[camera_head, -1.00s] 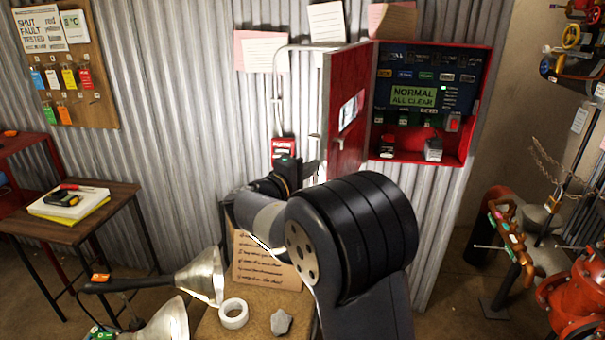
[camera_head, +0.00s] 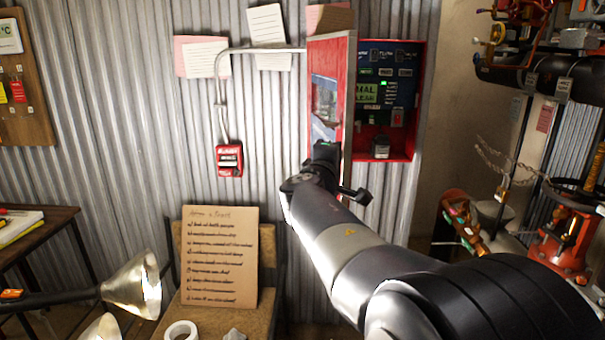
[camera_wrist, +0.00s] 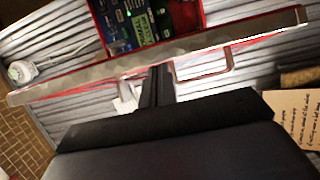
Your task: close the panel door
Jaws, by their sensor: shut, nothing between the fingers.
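The red panel door (camera_head: 345,75) stands open on the left side of the red panel box (camera_head: 415,125), swung out toward me. Inside the box are dark controls and part of a green display. My gripper (camera_head: 325,155) is shut and empty, at the lower part of the door's outer, left-hand face. In the wrist view my shut gripper (camera_wrist: 158,75) points at the long edge of the door (camera_wrist: 90,75), with the box interior beyond. A door handle (camera_wrist: 225,60) shows right of the fingers there. I cannot tell whether the fingertips touch the door.
A red fire call box (camera_head: 229,160) with a conduit is on the corrugated wall to the left. A written board (camera_head: 220,255) leans on a chair below. A lamp (camera_head: 135,285) and tape roll (camera_head: 181,331) are at lower left. Pipes and a red valve (camera_head: 565,245) stand at right.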

